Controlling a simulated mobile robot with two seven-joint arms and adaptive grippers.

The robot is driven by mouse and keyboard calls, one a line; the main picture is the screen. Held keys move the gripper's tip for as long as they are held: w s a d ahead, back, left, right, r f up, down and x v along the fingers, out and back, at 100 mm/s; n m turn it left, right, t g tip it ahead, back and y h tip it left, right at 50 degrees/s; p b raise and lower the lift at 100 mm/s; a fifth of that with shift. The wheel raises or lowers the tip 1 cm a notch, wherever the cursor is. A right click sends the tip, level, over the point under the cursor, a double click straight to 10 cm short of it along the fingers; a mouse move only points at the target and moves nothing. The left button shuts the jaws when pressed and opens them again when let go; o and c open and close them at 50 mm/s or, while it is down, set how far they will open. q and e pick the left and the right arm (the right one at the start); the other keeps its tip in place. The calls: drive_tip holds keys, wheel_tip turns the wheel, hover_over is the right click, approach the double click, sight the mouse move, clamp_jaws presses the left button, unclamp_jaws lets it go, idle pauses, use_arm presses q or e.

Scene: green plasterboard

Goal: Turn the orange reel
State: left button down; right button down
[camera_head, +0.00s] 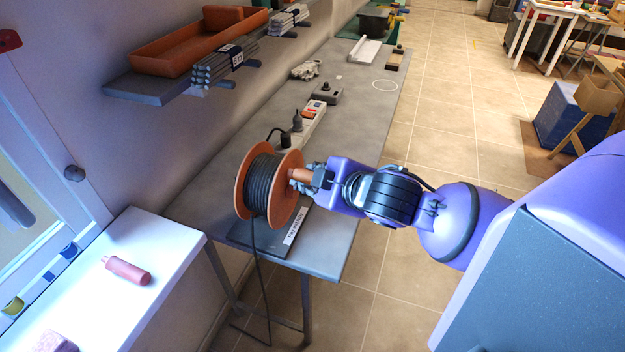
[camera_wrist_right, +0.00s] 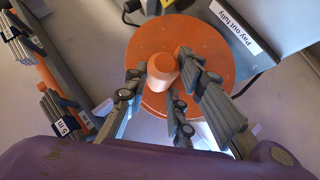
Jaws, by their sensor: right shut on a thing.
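The orange reel (camera_head: 290,205), wound with dark cable (camera_head: 262,182), stands on a dark base at the near end of the grey workbench. A cable end hangs from it over the bench edge toward the floor. My right gripper (camera_head: 312,178) is at the reel's right side, shut on its orange crank handle (camera_head: 299,175). In the right wrist view, the grey fingers (camera_wrist_right: 172,85) sit around the handle (camera_wrist_right: 162,70), which stands out from the orange flange (camera_wrist_right: 200,42). The handle's far side is partly hidden by the fingers. My left gripper is not in view.
A label reading "Pay out fully" (camera_wrist_right: 238,22) is on the base. Behind the reel are a power strip (camera_head: 309,124) and gloves (camera_head: 305,69). A shelf (camera_head: 150,88) with an orange tray overhangs the bench at left. A white table (camera_head: 150,240) stands front left.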

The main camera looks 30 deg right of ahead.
drive_tip(key=c, duration=1.4)
unclamp_jaws()
